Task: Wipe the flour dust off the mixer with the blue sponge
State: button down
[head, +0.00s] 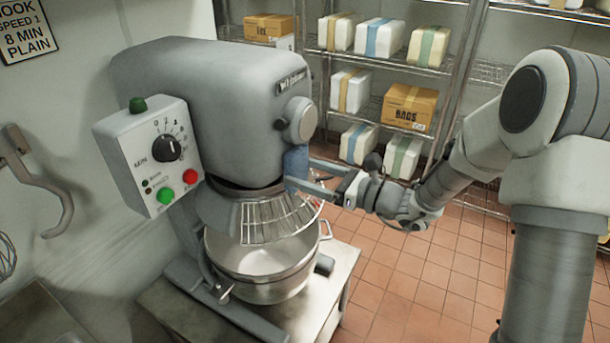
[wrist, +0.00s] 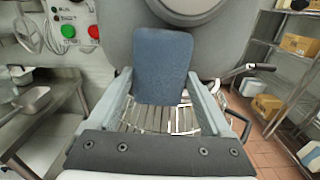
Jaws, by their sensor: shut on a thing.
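The grey mixer (head: 225,95) stands on a metal table, with its control box (head: 150,155) on the left side and a steel bowl (head: 262,265) below its head. My gripper (head: 302,175) is at the right front of the mixer head, just below the round hub. It is shut on the blue sponge (head: 296,162). In the wrist view the sponge (wrist: 162,65) stands upright between the two fingers (wrist: 160,90), in front of the mixer's grey body (wrist: 118,50). I cannot tell whether the sponge touches the mixer. No flour dust shows clearly in either view.
The wire bowl guard (head: 270,218) sits just below my gripper. A metal table (head: 325,290) carries the mixer. Wire shelves with boxes (head: 408,105) stand behind. A hook (head: 50,190) hangs on the left wall. Tiled floor (head: 410,275) to the right is clear.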

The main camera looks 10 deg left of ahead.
jog(key=w+d, duration=0.2)
jog(key=w, duration=0.4)
dwell(0.8)
jog(key=p+v, duration=0.1)
jog(key=v, duration=0.7)
dwell(0.5)
